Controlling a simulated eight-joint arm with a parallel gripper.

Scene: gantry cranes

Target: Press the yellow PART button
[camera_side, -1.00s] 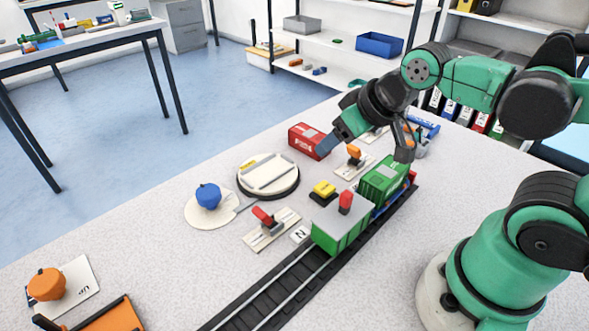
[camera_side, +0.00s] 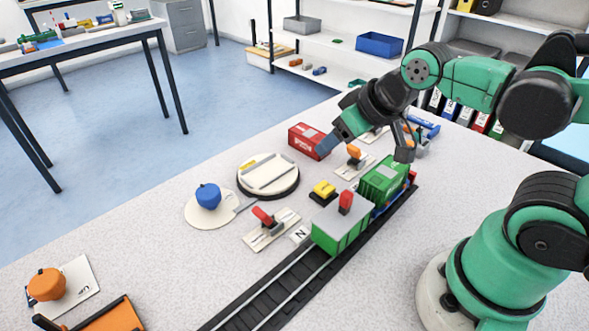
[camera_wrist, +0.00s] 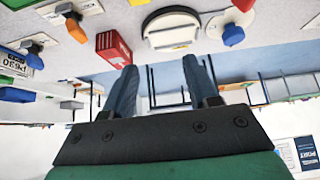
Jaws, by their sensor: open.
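The yellow button (camera_side: 324,188) sits on a small dark base on the table, beside the green and grey wagon, in the side view. In the wrist view a small yellow patch (camera_wrist: 243,5) at the top edge may be the same button, mostly cut off. My gripper (camera_side: 366,146) is above the table, to the right of and farther back than the button, not touching it. In the wrist view its two blue fingers (camera_wrist: 166,92) are apart with nothing between them.
The green and grey wagon (camera_side: 338,240) with a red knob stands on the track (camera_side: 265,300). A green container (camera_side: 383,181), a red container (camera_side: 305,140), a white turntable (camera_side: 268,192), a blue knob (camera_side: 208,196) and a red lever (camera_side: 263,217) surround the button.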

